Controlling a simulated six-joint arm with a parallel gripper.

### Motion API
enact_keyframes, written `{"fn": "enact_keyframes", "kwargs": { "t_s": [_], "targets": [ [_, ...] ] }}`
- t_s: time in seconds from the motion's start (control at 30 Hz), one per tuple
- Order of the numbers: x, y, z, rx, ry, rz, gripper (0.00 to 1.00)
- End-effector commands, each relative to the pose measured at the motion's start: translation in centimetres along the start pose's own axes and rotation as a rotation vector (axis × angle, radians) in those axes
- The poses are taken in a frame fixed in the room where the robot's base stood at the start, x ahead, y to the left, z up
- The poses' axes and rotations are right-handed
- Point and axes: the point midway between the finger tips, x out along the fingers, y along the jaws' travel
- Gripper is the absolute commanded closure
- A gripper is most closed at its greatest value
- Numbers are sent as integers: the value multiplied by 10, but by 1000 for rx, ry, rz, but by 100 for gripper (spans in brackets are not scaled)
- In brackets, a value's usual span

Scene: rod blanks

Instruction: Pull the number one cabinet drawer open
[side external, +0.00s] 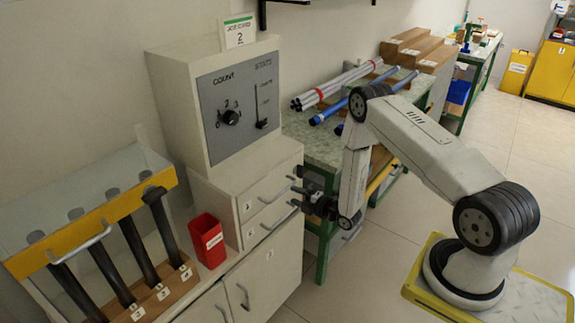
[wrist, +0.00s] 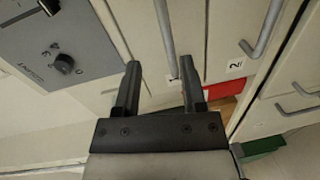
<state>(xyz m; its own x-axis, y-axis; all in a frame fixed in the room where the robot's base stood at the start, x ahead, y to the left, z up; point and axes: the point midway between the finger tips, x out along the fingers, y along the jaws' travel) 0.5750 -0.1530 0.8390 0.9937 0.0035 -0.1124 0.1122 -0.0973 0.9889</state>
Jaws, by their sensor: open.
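The number one drawer (side external: 268,194) is the upper of two cream drawers under the grey-fronted box and looks shut. Its metal bar handle (wrist: 165,35) shows in the wrist view. My gripper (wrist: 159,65) is open, with the near end of that handle between its fingertips in the picture. I cannot tell whether the fingers touch it. In the side view my gripper (side external: 306,198) is at the drawer fronts by the handles and hides part of them. The lower drawer (side external: 272,222) carries a 2 label (wrist: 236,66) and its own handle (wrist: 264,30).
A red bin (side external: 207,241) stands left of the drawers, beside a yellow-railed rack (side external: 95,225) of dark rods. Cabinet doors (side external: 262,280) with handles are below. A green-legged bench (side external: 320,147) with rods stands behind my arm. The floor in front is clear.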

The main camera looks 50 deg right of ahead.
Motion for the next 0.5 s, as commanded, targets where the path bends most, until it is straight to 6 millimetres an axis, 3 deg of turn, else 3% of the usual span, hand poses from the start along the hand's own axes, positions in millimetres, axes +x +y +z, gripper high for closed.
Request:
{"fn": "enact_keyframes", "kwargs": {
  "t_s": [0.13,0.5],
  "targets": [
    [-11,-13,5,-61,2,69,47],
    [-16,-17,6,-99,2,115,47]
  ]
}}
